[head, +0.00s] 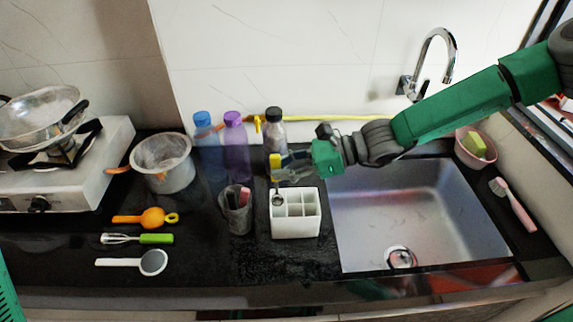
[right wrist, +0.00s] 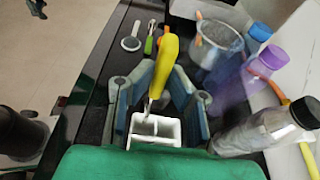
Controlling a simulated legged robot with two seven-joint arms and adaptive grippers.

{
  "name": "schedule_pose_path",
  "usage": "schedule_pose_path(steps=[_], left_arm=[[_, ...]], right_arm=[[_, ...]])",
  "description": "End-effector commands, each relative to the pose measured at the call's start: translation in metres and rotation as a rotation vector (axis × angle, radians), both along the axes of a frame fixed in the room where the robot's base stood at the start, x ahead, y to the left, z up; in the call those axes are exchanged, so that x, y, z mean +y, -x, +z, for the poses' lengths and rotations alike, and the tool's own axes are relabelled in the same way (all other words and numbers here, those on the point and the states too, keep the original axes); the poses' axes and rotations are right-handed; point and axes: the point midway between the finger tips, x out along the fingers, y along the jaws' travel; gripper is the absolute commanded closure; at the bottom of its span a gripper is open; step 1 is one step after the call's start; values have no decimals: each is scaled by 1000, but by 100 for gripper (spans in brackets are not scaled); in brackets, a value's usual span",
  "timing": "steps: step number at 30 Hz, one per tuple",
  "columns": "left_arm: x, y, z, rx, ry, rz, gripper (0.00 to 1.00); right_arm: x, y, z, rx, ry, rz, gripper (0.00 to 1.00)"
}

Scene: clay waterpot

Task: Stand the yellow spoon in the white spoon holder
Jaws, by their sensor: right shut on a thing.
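The white spoon holder (head: 296,228), a box with several compartments, stands on the black counter just left of the sink. It also shows in the right wrist view (right wrist: 166,142). My right gripper (head: 278,174) is shut on the yellow spoon (head: 275,160) above the holder's back left corner. The spoon is roughly upright, handle up; its metal bowl hangs down at the left compartments. I cannot tell how deep the bowl sits. In the right wrist view the yellow handle (right wrist: 160,68) stands between the fingers. My left gripper is not in view.
A dark cup with utensils (head: 236,212) stands close left of the holder. Behind are a dark-capped bottle (head: 276,132), a purple bottle (head: 236,145) and a blue bottle (head: 205,145). The sink (head: 415,215) lies right. Orange, green and white utensils lie left.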

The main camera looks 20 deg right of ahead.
Motion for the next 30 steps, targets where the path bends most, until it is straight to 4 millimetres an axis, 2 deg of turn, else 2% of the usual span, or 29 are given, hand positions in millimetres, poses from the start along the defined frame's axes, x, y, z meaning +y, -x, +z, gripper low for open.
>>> schedule_pose_path(steps=[30], left_arm=[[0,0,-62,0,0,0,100]], right_arm=[[-1,0,-74,0,-1,0,100]])
